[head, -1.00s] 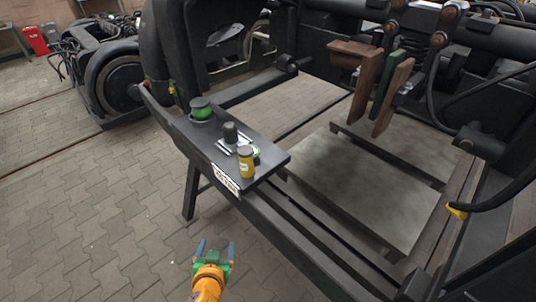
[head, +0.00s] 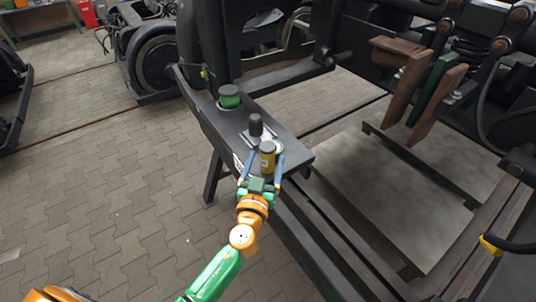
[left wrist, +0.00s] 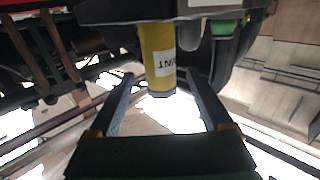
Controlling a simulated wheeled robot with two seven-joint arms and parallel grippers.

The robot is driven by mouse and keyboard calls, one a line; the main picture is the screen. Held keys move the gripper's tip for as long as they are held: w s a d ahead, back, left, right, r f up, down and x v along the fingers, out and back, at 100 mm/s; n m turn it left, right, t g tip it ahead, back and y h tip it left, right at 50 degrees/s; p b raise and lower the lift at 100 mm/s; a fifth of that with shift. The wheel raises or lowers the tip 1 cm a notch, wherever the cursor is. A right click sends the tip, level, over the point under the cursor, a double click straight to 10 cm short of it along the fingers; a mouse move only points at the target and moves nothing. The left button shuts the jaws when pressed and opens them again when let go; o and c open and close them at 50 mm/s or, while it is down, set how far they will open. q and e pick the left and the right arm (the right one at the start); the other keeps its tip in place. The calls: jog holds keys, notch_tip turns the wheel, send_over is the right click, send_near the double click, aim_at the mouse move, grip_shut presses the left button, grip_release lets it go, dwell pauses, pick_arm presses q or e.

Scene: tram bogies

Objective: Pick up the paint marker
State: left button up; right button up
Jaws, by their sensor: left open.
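The paint marker (head: 267,160) is a yellow cylinder with a dark cap, standing upright near the front end of a dark shelf (head: 292,158). My left gripper (head: 264,165) is open, with its blue fingers on either side of the marker in the head view. In the left wrist view the yellow marker (left wrist: 157,50) appears upside down, with lettering on its pale label. Its dark end lies between the two fingertips of my left gripper (left wrist: 158,78), with gaps on both sides. My right gripper is not in view.
A dark cylinder (head: 255,125) stands just behind the marker on the shelf. A green and black round item (head: 229,97) stands at the shelf's far end. The black bogie frame (head: 318,245) runs along the right. Paved floor (head: 120,180) is clear on the left.

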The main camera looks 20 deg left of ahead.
aim_at(266, 157)
pick_arm(q)
jog(key=w, duration=0.3)
jog(key=shift+w+a+r, duration=0.15)
jog(key=shift+a, duration=0.1)
grip_shut()
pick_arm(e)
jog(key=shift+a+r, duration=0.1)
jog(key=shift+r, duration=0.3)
pick_arm(q)
jog(key=shift+r, duration=0.1)
